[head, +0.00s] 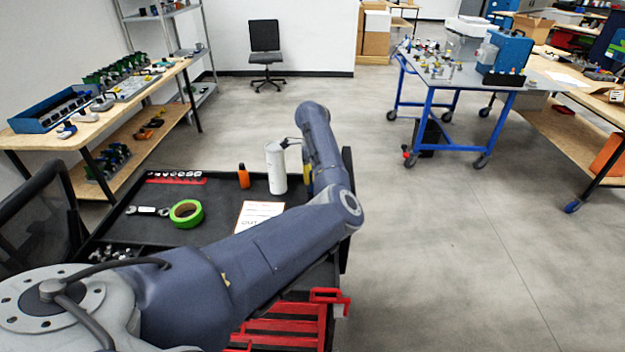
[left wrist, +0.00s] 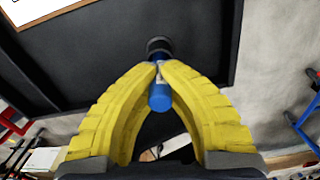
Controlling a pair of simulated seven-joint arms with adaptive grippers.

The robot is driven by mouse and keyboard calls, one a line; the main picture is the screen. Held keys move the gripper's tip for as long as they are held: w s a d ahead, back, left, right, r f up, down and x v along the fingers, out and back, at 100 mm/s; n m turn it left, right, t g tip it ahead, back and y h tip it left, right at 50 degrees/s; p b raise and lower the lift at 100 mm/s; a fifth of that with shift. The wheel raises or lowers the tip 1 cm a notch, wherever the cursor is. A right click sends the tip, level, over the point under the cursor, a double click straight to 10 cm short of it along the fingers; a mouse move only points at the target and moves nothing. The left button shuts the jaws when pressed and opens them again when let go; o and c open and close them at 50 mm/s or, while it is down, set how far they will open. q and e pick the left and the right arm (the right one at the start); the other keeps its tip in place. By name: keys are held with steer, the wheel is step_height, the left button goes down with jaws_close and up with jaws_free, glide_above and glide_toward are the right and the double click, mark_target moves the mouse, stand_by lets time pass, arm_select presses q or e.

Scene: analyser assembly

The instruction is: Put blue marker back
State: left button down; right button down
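The blue marker (left wrist: 159,97) shows in the left wrist view as a blue cylinder with a dark end. My left gripper (left wrist: 160,68) has its yellow fingers closed on the marker, which is pinched between the fingertips. Behind it is the dark top of the cart (head: 130,232); I cannot tell whether the marker touches it. In the head view my left arm reaches across the cart to its far right edge. There only a sliver of yellow finger (head: 307,173) shows beside the arm, and the marker is hidden. My right gripper is in neither view.
A blue-framed table (head: 463,85) stands at the back right. Open floor lies right of the cart.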

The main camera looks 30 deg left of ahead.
arm_select(q)
steer(key=c, duration=2)
jaws_free()
steer(key=shift+f, duration=0.1)
steer(key=shift+c, duration=0.2)
steer(key=o, duration=0.4)
steer(key=shift+o, duration=0.2)
step_height(320, 180, up, 12)
steer(key=shift+r, duration=0.15)
